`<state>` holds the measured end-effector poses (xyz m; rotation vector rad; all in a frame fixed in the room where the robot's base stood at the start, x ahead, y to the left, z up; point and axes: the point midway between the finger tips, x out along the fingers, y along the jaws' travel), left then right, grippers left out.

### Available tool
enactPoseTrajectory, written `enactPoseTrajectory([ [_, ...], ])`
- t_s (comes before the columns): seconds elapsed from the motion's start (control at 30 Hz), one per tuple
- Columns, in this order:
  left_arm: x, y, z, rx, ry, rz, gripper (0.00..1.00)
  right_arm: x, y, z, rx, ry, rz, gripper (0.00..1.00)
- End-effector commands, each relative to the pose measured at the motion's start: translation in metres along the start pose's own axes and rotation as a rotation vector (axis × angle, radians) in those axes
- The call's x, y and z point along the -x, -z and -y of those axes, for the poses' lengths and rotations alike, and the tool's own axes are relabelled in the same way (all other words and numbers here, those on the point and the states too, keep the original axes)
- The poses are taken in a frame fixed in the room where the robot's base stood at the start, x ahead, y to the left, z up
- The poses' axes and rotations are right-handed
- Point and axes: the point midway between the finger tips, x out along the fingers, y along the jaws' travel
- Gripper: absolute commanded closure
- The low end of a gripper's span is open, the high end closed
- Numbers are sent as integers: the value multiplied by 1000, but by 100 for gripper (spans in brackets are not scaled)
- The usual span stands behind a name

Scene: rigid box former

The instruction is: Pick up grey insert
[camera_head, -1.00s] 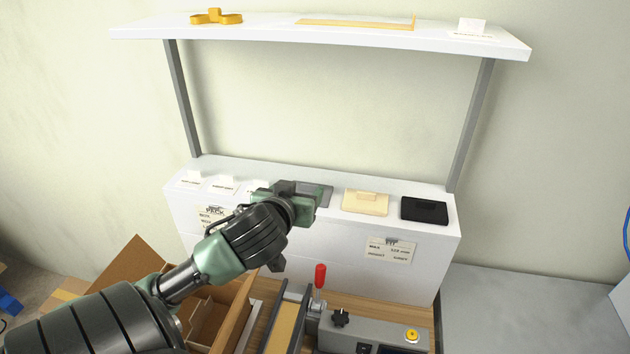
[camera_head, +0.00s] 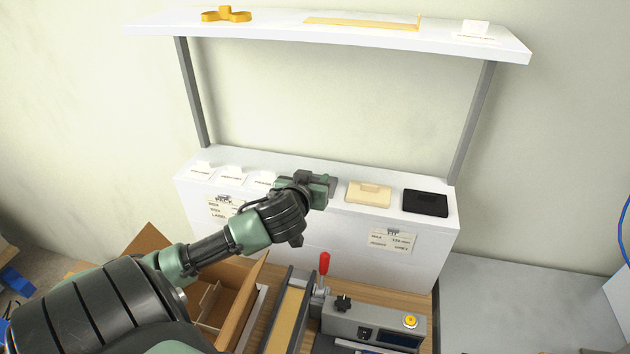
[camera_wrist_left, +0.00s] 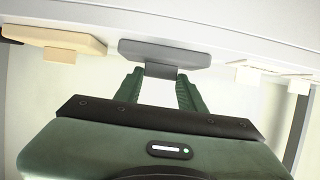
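The grey insert (camera_wrist_left: 165,52) is a flat plate with a raised tab (camera_wrist_left: 160,70), seen in the left wrist view. In the head view only a strip of the grey insert (camera_head: 333,188) shows; my arm hides the rest. It lies on top of the white cabinet. My left gripper (camera_wrist_left: 160,78) has its fingers apart, one on each side of the tab. The fingertips are very close to the tab; I cannot tell whether they touch it. In the head view the left gripper (camera_head: 325,189) is over the insert's place. My right gripper is not in view.
A tan insert (camera_head: 368,194) and a black insert (camera_head: 425,203) lie to the right on the white cabinet (camera_head: 320,240). White labelled pieces (camera_head: 232,173) lie to the left. An open cardboard box (camera_head: 235,300) and a fixture with a red-handled clamp (camera_head: 324,264) stand in front.

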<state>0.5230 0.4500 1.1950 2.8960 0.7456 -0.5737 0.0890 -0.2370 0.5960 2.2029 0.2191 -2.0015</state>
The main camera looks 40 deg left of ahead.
Motion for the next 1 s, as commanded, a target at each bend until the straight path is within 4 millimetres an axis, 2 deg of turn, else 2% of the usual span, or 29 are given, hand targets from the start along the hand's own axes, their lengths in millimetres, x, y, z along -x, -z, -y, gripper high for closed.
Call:
enactPoseTrajectory([
  [0.03,0,0,0,0,0,1,79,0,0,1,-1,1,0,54],
  [0.1,0,0,0,0,0,1,98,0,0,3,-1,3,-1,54],
  [0.4,0,1,0,0,0,1,99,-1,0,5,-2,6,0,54],
  [0.57,4,11,0,2,0,-3,99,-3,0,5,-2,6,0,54],
  [0.77,16,42,0,4,-1,-8,99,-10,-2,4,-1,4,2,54],
  [1.0,41,101,0,4,-2,-10,99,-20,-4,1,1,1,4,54],
])
